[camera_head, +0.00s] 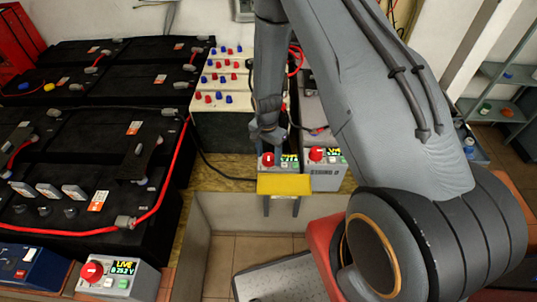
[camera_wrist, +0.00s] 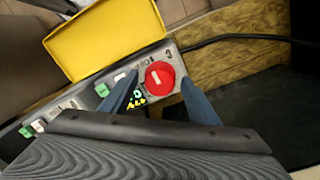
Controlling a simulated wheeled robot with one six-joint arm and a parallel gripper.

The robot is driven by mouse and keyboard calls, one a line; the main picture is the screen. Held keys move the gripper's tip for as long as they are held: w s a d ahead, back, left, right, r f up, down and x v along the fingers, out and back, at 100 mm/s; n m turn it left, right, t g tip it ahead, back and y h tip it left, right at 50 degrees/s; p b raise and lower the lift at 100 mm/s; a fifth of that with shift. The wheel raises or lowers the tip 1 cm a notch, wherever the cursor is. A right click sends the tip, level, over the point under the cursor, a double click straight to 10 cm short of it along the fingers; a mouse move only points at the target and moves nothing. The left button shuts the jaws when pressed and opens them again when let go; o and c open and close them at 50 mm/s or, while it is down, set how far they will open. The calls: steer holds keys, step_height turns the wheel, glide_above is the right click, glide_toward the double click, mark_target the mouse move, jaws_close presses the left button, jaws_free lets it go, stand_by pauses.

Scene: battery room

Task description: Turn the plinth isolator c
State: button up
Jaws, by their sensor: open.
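A grey isolator box with a round red knob (camera_head: 267,159) stands at the front of the wooden ledge in the head view. In the wrist view the red knob (camera_wrist: 160,76) carries a white bar, and I cannot read the box's letter surely. A yellow flap (camera_head: 284,185) sticks out from the box's front edge; it also shows in the wrist view (camera_wrist: 105,40). My gripper (camera_head: 268,138) is open, over the knob. In the wrist view its two blue fingers (camera_wrist: 161,84) lie on either side of the knob; I cannot tell if they touch it.
A second box with a red knob (camera_head: 316,154) stands close on the right. Another box with a red knob and an "LIVE" display (camera_head: 104,276) is at the lower left. Black batteries (camera_head: 90,130) with cables fill the left. A black cable (camera_wrist: 235,38) runs near the knob.

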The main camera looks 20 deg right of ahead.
steer(key=c, duration=1)
steer(key=shift+c, duration=0.2)
steer(key=shift+n, duration=0.4)
steer(key=n+b, duration=0.1)
steer(key=n, duration=0.2)
steer(key=shift+n, duration=0.3)
steer(key=n+b, duration=0.1)
steer(key=n, duration=0.3)
steer(key=shift+n, duration=0.3)
steer(key=n, duration=0.4)
steer(key=shift+n+b, duration=0.3)
steer(key=shift+s+n+t, duration=0.1)
steer(key=shift+n+t, duration=0.2)
steer(key=shift+n, duration=1.9)
